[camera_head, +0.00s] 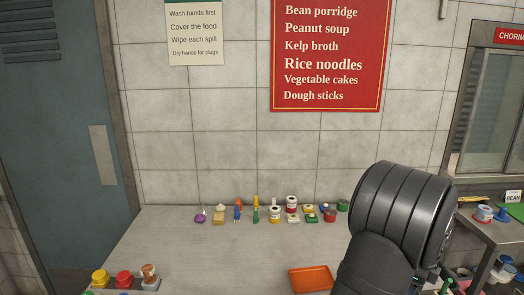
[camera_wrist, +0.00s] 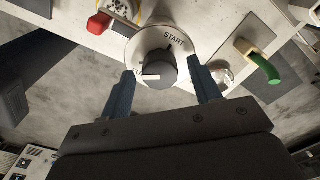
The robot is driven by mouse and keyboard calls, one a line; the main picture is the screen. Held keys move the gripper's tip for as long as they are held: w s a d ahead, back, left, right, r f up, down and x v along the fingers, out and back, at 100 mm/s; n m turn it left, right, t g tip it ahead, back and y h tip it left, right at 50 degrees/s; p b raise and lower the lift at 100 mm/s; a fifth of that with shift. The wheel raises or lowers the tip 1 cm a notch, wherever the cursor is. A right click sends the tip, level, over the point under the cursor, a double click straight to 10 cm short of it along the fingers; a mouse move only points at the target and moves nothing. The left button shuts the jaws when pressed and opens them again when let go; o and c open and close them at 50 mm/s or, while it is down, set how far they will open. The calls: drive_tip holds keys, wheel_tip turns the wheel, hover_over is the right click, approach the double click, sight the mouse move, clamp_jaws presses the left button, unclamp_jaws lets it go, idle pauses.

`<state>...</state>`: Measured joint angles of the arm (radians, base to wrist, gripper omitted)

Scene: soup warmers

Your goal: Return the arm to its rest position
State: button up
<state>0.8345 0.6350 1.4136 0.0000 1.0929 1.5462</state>
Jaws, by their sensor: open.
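My gripper (camera_wrist: 163,73) shows in the wrist view with its two blue-grey fingers apart and nothing held between them. Beyond the fingertips is a pale round dial (camera_wrist: 178,32) marked START, with a dark knob (camera_wrist: 159,66) at its middle. The knob appears between the fingers in the picture, and I cannot tell how far off it is. In the head view my dark arm (camera_head: 400,215) rises at the lower right, and my gripper is outside that view.
In the head view several small items stand along the back of the grey counter (camera_head: 180,240), with an orange tray (camera_head: 311,279) at the front.

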drive_tip(key=n, duration=1.2)
drive_tip(key=shift+n, duration=0.3)
